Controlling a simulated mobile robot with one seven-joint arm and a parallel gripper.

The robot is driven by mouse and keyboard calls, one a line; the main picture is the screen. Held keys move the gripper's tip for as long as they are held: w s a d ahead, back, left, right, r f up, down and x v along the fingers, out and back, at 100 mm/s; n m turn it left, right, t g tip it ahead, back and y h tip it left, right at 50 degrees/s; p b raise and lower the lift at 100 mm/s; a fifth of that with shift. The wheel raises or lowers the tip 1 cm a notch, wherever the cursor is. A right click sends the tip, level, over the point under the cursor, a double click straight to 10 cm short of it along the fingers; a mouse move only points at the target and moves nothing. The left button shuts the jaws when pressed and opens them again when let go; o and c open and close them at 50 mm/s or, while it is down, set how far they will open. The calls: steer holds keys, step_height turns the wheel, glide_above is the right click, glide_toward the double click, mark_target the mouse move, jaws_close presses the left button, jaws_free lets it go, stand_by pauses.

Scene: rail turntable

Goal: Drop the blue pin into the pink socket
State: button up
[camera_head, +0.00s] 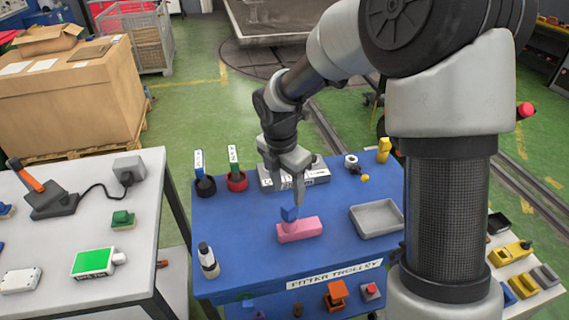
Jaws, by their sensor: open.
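The pink socket (300,230) is a long block on the blue trolley top (250,260), near its middle. The blue pin (289,213) shows at the left end of the pink socket, looking slightly tilted. I cannot tell whether it sits in the hole, rests on top or is just above it. My gripper (287,183) points down above the blue pin, with its fingers apart. The fingertips look clear of the pin, though the gap is hard to judge.
A grey tray (377,218) lies to the right. A small bottle (208,262) stands front left. The trolley top between bottle and socket is clear.

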step_height(320, 180, up, 9)
steer(key=shift+s+a, duration=0.35)
steer(key=shift+a, duration=0.05)
stand_by(0.5)
steer(key=s+d+r+m+t, duration=0.1)
steer(key=s+d+r+m, duration=0.2)
steer(key=s+m, duration=0.4)
steer(key=s+d+r+m+t, duration=0.2)
steer(key=s+d+r+m, duration=0.2)
steer(key=m, duration=0.6)
steer(key=s+d+r+m+t+y+p, duration=0.1)
steer(key=s+d+r+m, duration=0.3)
steer(key=s+m, duration=0.5)
steer(key=shift+s+d+t, duration=0.25)
steer(key=shift+s+t, duration=0.05)
